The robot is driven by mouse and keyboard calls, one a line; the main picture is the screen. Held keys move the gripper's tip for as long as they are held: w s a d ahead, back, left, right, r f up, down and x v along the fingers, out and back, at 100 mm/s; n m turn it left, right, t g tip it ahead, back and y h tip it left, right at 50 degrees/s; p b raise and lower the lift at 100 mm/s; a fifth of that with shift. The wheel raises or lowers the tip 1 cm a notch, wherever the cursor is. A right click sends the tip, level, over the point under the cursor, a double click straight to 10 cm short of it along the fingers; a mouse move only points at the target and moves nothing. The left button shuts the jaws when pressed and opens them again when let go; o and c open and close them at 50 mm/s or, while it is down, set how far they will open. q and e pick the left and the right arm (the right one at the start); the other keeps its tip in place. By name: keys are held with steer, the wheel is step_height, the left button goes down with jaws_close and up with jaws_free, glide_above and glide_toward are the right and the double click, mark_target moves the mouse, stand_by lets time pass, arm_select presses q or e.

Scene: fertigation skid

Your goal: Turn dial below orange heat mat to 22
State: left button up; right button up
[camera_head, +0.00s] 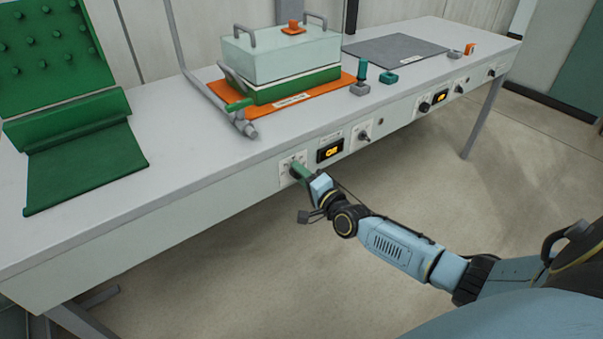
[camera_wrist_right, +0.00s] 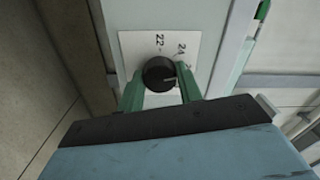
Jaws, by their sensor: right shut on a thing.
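The orange heat mat (camera_head: 340,90) lies on the bench under a green tray with a clear lid. The dial sits on a white scale plate (camera_head: 284,165) on the bench's front face below this mat. In the head view my right gripper (camera_head: 299,171) covers the dial. In the right wrist view the black dial (camera_wrist_right: 159,74) sits between the green fingers of my right gripper (camera_wrist_right: 160,90), which is shut on it. Its light pointer line points to the picture's right, past the 24 mark and away from the 22. My left gripper is out of view.
A lit display (camera_head: 330,149) and a toggle switch (camera_head: 364,136) are right of the dial. Another dial (camera_head: 424,107) and display (camera_head: 440,97) sit farther right, below a grey mat (camera_head: 395,50). A green roll-like pad (camera_head: 85,165) lies at left. Floor before the bench is clear.

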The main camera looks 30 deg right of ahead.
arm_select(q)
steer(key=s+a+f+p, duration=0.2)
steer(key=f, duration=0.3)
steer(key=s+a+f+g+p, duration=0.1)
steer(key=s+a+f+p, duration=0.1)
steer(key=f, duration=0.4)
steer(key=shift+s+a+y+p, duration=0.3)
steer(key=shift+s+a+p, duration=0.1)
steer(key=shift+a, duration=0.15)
arm_select(e)
steer(key=shift+n, duration=7.6)
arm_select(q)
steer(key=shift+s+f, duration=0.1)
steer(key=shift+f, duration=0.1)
arm_select(e)
steer(key=o, duration=1)
